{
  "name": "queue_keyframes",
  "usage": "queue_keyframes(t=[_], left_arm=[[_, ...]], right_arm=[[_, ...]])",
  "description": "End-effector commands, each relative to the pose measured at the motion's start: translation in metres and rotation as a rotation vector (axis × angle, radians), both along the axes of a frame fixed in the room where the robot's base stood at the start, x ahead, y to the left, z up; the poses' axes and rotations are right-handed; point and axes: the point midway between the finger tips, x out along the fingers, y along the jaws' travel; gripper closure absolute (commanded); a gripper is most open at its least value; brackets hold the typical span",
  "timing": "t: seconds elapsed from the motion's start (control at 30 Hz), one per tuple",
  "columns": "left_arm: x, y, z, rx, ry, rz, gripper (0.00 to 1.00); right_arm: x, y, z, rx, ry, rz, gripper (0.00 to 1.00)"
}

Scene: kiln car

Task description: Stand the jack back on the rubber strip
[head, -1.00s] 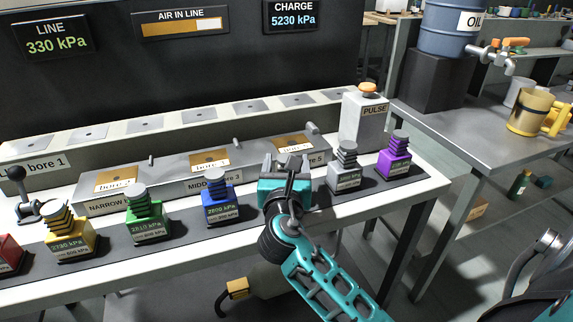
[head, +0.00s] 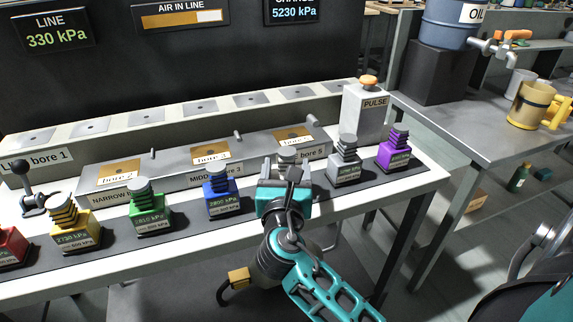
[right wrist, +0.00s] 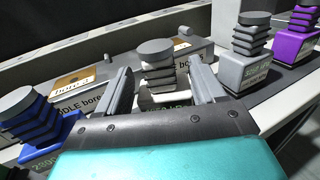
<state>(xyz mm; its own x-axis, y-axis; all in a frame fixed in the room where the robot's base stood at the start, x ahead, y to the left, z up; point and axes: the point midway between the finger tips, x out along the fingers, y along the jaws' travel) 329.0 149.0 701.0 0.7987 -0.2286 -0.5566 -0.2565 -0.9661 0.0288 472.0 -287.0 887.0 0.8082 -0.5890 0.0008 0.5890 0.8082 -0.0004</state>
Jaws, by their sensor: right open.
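A white jack with a grey round top (right wrist: 155,47) stands upright between my right gripper's fingers in the right wrist view. Its lower body and label are mostly hidden by the gripper. In the head view only its top (head: 288,156) shows behind my right gripper (head: 287,172). The fingers are open, one on each side of the jack, with gaps visible. The black rubber strip (head: 188,220) runs along the front of the bench. The jack is in line with the row on it, between the blue jack (head: 221,195) and the grey jack (head: 345,163). Its base is hidden.
Red (head: 12,246), yellow (head: 73,228), green (head: 149,213) and purple (head: 395,152) jacks also stand on the strip. Behind are the bore blocks (head: 213,158) and the PULSE post (head: 365,115). A lever (head: 30,190) stands at the left. A side table (head: 470,135) is at the right.

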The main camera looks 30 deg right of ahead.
Motion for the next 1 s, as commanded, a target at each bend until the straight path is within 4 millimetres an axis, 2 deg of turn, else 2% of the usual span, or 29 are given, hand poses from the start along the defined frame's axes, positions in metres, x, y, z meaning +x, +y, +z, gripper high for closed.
queue_keyframes(t=[1.0], left_arm=[[0.001, -0.002, 0.009, -0.007, -0.001, 0.005, 0.57]], right_arm=[[-0.031, 0.022, 0.000, 0.001, 0.000, 0.000, 0.32]])
